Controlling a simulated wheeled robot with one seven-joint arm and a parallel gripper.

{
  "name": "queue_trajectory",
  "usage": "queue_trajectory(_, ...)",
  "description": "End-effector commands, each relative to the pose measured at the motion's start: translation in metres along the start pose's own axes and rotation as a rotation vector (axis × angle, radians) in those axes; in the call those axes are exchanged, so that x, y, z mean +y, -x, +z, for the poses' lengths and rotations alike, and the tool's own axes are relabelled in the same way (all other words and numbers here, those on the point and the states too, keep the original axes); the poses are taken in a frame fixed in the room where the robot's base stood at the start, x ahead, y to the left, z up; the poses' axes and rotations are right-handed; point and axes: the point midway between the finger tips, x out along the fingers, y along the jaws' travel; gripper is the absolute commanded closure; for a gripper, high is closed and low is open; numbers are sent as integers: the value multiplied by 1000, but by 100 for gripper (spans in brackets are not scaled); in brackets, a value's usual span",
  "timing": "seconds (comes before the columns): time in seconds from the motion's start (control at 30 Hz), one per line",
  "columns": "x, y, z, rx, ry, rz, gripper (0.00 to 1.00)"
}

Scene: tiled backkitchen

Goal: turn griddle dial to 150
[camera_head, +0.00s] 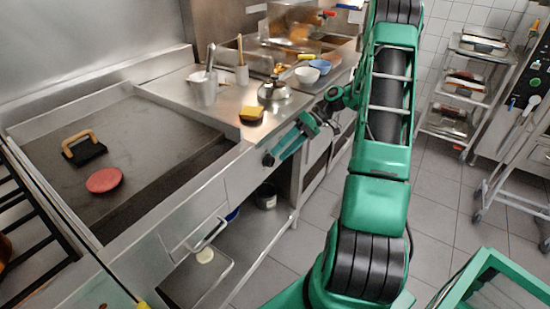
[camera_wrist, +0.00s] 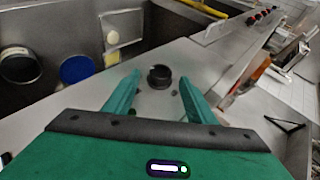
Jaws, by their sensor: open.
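The griddle (camera_head: 150,150) is a flat dark plate in a steel counter at the left of the head view. Its black round dial (camera_head: 268,160) sits on the counter's front panel. In the wrist view the dial (camera_wrist: 159,78) shows near the middle, between my two green fingers. My gripper (camera_head: 284,150) is open with its fingers towards the front panel. In the wrist view my gripper (camera_wrist: 158,80) has a finger on either side of the dial, with a gap on each side. The dial's number marks are too small to read.
A pink patty (camera_head: 104,180) and a wooden-handled press (camera_head: 84,149) lie on the griddle. Below, a drawer handle (camera_head: 207,235) sticks out. The tiled floor (camera_head: 290,250) in front is partly clear.

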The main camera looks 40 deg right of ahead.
Motion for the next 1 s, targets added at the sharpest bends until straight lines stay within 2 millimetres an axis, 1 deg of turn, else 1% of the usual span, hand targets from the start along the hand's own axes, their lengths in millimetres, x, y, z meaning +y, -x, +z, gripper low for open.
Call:
queue_trajectory(0.03, 2, 11, 0, 3, -1, 3, 49)
queue_trajectory(0.2, 2, 42, 0, 3, -1, 3, 49)
queue_trajectory(0.3, 2, 56, 0, 2, 0, 1, 49)
queue_trajectory(0.4, 2, 65, 0, 0, -2, 1, 49)
queue_trajectory(0.6, 1, 72, 0, -1, -2, 0, 49)
queue_trajectory(1.0, 1, 72, 0, -1, -3, 1, 49)
